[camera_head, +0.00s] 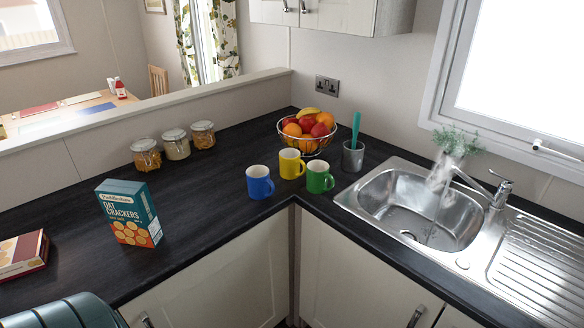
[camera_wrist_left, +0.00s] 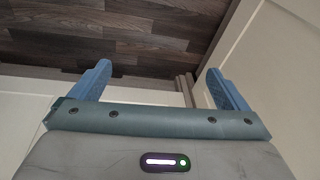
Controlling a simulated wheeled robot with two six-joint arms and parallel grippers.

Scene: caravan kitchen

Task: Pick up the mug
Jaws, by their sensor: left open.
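Three mugs stand upright in a group at the counter's inner corner in the head view: a blue mug (camera_head: 259,182), a yellow mug (camera_head: 291,164) behind it, and a green mug (camera_head: 319,177) to the right. Their handles show at their right sides. My left gripper (camera_wrist_left: 156,84) shows in the left wrist view, with its two blue fingers spread apart and nothing between them. No mug shows in that view. Neither gripper shows in the head view.
The dark counter (camera_head: 205,195) is clear left of the mugs. A fruit bowl (camera_head: 308,134) and a grey cup (camera_head: 353,157) with a green utensil stand behind them. A cracker box (camera_head: 129,214), several jars (camera_head: 176,144) and a sink (camera_head: 425,205) with running water flank the corner.

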